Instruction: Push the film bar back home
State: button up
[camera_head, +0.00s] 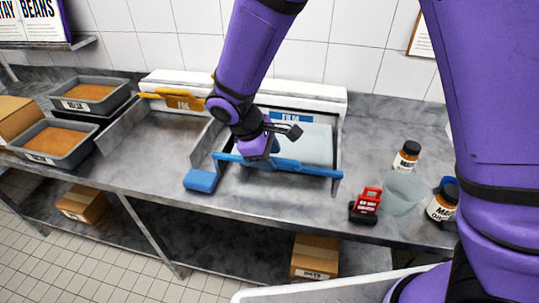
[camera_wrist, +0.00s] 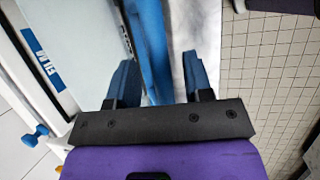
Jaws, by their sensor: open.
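The blue film bar (camera_head: 310,170) lies across the front of the film station, whose blue "FILM" label (camera_head: 290,117) is on the white housing behind it. A pale film sheet (camera_head: 312,145) lies between housing and bar. My gripper (camera_head: 262,157) points down at the bar's left-middle part and hides some of it. In the wrist view my gripper (camera_wrist: 160,75) is open, with one finger to each side of the film bar (camera_wrist: 153,35). I cannot tell whether the fingers touch the bar. The label also shows in the wrist view (camera_wrist: 41,57).
A yellow bar (camera_head: 165,96) sits at the foil station left. A blue block (camera_head: 201,181) lies by the film bar's left end. A red device (camera_head: 366,204), a small bottle (camera_head: 406,157) and a jar (camera_head: 442,203) stand right. Trays (camera_head: 52,142) are far left.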

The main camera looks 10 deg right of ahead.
aim_at(288, 99)
grip_shut()
jog(key=w+d, duration=0.2)
jog(key=w, duration=0.6)
jog(key=w+d, duration=0.3)
jog(key=w, duration=0.5)
jog(key=w+d, duration=0.3)
jog(key=w, duration=0.6)
jog(key=shift+d, duration=0.1)
jog(key=shift+w+r, duration=0.1)
grip_release()
jog(key=shift+w, duration=0.1)
jog(key=v, duration=1)
jog(key=shift+r, duration=0.3)
